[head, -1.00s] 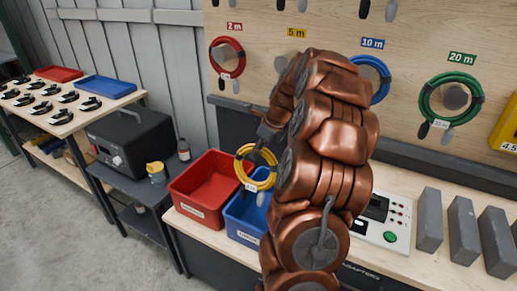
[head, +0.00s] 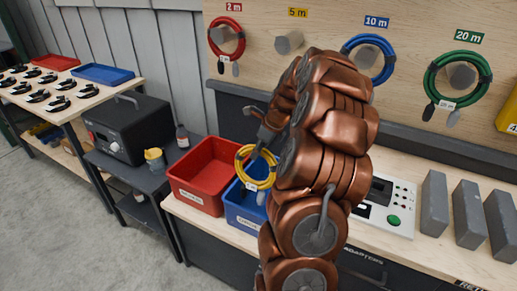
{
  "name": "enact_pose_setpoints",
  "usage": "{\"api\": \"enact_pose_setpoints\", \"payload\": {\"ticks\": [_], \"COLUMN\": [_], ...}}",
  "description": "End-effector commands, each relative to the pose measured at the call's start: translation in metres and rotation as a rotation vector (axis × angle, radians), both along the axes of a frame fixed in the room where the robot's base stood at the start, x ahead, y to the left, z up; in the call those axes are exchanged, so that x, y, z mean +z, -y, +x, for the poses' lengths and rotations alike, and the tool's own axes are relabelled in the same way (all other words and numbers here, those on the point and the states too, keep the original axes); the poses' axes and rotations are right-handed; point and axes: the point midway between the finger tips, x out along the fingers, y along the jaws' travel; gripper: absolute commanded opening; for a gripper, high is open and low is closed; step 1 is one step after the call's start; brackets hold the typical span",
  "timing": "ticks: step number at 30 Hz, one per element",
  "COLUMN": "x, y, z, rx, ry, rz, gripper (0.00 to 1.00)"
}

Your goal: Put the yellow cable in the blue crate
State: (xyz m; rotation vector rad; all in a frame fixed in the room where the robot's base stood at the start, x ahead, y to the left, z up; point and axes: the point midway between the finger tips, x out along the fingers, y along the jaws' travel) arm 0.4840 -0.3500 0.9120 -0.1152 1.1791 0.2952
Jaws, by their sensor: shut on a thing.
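The yellow cable (head: 241,158) is a coiled loop, hanging from my gripper (head: 262,148), which is shut on it. In the head view the coil shows in front of and above the blue crate (head: 243,217), near its left side; how high it hangs is hard to tell. The blue crate stands on the workbench, and its right part is hidden behind my arm. The gripper's fingertips are partly covered by the coil and the arm.
A red crate (head: 205,176) stands directly left of the blue crate. A grey bottle (head: 182,137) and a yellow-topped tub (head: 154,160) are on the dark side table. Red, blue and green cables hang on the board; the 5 m peg (head: 287,42) is bare. A white tester (head: 395,212) sits to the right.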

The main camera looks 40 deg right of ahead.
Motion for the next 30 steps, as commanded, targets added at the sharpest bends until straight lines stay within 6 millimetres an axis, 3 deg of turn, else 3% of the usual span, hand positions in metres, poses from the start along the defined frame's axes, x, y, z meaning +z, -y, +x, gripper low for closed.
{"api": "enact_pose_setpoints", "payload": {"ticks": [30], "x": [-0.071], "y": [0.0], "z": [0.001], "rx": [-0.001], "ry": [0.002], "rz": [0.0], "gripper": [0.0]}}
